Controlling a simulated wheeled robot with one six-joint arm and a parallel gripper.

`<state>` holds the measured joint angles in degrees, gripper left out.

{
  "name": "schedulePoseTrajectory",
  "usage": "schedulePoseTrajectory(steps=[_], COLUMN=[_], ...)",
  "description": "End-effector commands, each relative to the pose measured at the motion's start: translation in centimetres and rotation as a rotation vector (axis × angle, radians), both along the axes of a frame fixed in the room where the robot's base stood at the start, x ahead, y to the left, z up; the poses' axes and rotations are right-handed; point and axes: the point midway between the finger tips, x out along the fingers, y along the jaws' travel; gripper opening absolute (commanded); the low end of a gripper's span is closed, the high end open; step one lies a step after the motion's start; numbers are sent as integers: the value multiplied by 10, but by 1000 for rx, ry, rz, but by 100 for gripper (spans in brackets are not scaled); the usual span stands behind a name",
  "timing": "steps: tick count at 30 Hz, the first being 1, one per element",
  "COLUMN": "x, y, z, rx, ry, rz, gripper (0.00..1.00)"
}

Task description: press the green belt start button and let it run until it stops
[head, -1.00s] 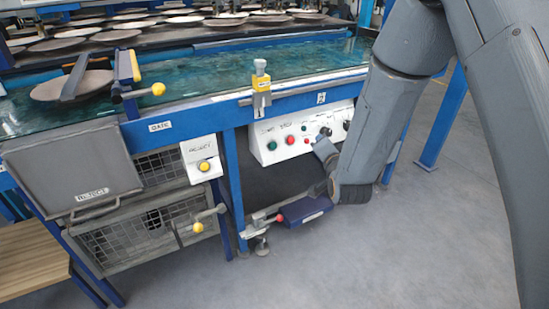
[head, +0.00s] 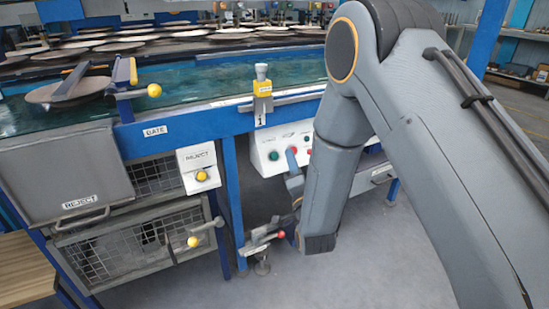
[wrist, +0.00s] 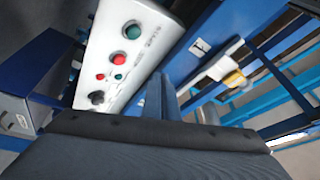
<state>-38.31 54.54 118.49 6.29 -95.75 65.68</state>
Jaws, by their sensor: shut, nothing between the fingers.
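The green start button (head: 274,156) sits at the left end of the white control panel (head: 262,165), under the front rail of the belt. A red button (head: 308,151) shows just right of it, partly behind my gripper. My gripper (head: 291,152) is shut and empty, in front of the panel and a little right of the green button. In the wrist view the shut blue fingers (wrist: 160,82) point past the panel, and the green button (wrist: 132,31) shows up and left of them. The fingers look apart from the button.
Smaller red and green buttons and a black knob (wrist: 96,97) sit further along the panel. A lever with a red ball (head: 282,234) is below the panel. The reject button box (head: 196,160) and yellow-knobbed gate handle (head: 154,90) are to the left. Plates (head: 235,34) lie behind the belt.

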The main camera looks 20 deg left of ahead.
Motion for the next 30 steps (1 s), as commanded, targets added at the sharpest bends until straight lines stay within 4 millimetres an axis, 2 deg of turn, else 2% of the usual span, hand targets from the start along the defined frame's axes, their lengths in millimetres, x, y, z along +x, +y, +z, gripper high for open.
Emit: schedulePoseTrajectory(steps=[6,15,30], x=[17,36,43], y=[19,42,50], z=[-18,-34,-39], rx=[1,-1,-2], ry=[0,0,1], rz=[2,1,0], gripper=[0,0,0])
